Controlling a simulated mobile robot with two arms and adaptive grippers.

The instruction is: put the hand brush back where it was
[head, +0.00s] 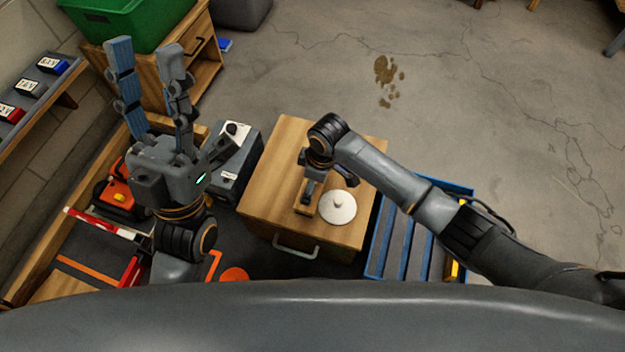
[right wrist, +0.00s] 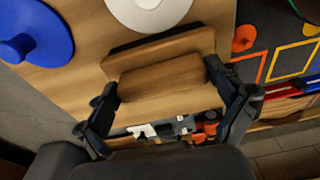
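A wooden block-like piece, which looks like the hand brush (head: 303,207), is on or just above the wooden cabinet top, left of a white knobbed disc. In the right wrist view its wooden body (right wrist: 170,78) lies between my fingertips, which appear to touch its two ends. A second wooden strip (right wrist: 150,52) shows just behind it; I cannot tell if it is part of the brush. My right gripper (head: 311,188) points down over the brush and also shows in the wrist view (right wrist: 165,85). My left gripper (head: 150,75) is open and empty, fingers up, at the left.
The wooden cabinet (head: 265,195) holds the white disc (head: 337,207) and a blue knobbed disc (right wrist: 35,35). A blue slatted rack (head: 390,240) stands right of it, a grey box (head: 240,165) left. A green bin (head: 125,20) is at the upper left. Open floor lies behind.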

